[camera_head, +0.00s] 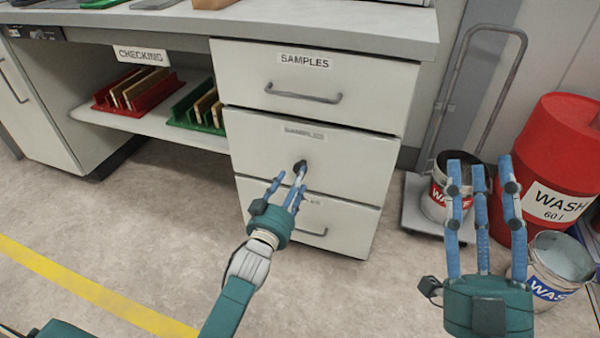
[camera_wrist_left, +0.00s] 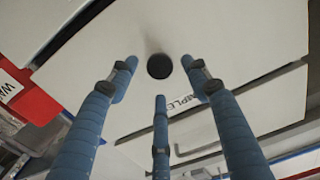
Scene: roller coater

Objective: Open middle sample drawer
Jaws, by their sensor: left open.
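The middle sample drawer (camera_head: 355,160) is the second of three pale drawers in the cabinet under the bench, and its label reads SAMPLES. A dark round spot, apparently a knob (camera_head: 301,167), is on its front. My left gripper (camera_head: 288,182) is open in front of this drawer, with its fingers towards the spot. In the left wrist view the black disc (camera_wrist_left: 159,66) lies between the spread fingertips, and no finger visibly closes on it. Whether a finger touches the drawer front, I cannot tell. My right gripper (camera_head: 484,172) is open and empty, fingers up, at the right.
The top drawer (camera_head: 350,75) has a bar handle and looks shut. The bottom drawer (camera_head: 345,215) is partly behind my left gripper. A trolley (camera_head: 415,205) with a wash bucket, a red wash drum (camera_head: 558,130) and another bucket (camera_head: 562,258) stand right. The floor left is clear.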

